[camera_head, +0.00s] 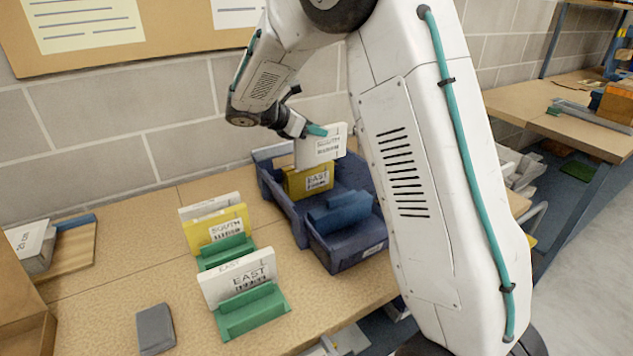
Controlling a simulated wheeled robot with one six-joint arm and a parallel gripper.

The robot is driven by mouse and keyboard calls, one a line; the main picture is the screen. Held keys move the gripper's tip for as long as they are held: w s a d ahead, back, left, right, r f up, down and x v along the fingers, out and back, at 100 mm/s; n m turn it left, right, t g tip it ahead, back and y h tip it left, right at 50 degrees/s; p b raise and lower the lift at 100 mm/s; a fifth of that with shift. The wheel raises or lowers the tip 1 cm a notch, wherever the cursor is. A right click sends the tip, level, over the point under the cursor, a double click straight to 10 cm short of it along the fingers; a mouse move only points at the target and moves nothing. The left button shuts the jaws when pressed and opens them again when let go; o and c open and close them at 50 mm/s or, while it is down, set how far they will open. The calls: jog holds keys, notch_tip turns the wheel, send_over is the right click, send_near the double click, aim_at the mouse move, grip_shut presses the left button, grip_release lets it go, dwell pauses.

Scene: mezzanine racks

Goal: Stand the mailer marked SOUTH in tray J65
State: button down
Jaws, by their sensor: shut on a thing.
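My gripper (314,131) is shut on a white mailer marked SOUTH (320,153) and holds it upright above the far blue tray (272,189). A yellow mailer marked EAST (305,181) stands in that tray, just below and in front of the held mailer. A nearer blue tray (335,259) adjoins it and has a blue divider (340,212) inside. Its front label is too small to read, so I cannot tell which tray is J65. The lower edge of the held mailer is hidden behind the yellow one. My arm covers the right side of the trays.
A yellow mailer marked SOUTH (217,229) and a white mailer marked EAST (240,279) stand in green holders left of the trays. A grey block (155,329) lies at the front. A brick wall (180,110) rises behind. The bench's left middle is clear.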

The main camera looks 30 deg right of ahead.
aim_at(321, 161)
notch_tip(321, 161, down, 8)
jog(key=shift+f, duration=0.1)
dwell(0.4)
jog(key=shift+f, duration=0.6)
jog(key=c, duration=1.3)
grip_release()
jog(key=shift+r, duration=0.1)
